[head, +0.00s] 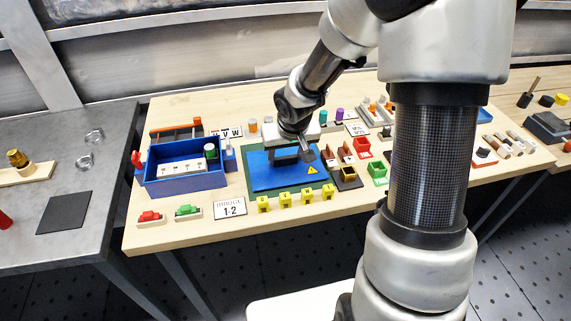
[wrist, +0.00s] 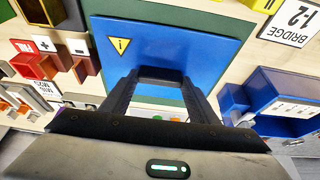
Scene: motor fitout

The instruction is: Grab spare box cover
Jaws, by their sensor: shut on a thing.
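The spare box cover (head: 268,180) is a flat blue panel with a yellow warning triangle. It lies on or just over the green mat (head: 252,199) in the middle of the wooden table; I cannot tell if it is lifted. In the wrist view the cover (wrist: 185,42) fills the top middle. My gripper (head: 288,157) is over the cover, pointing down. In the wrist view my gripper (wrist: 160,80) is shut on the dark handle bar of the cover. The handle is partly hidden by the fingers.
An open blue box (head: 186,182) with a white terminal strip stands left of the cover. Several yellow clips (head: 285,199) line the front edge of the mat. A "BRIDGE 1-2" card (head: 230,206) lies at front left. Small red, green and black bins (head: 362,148) stand close on the right.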

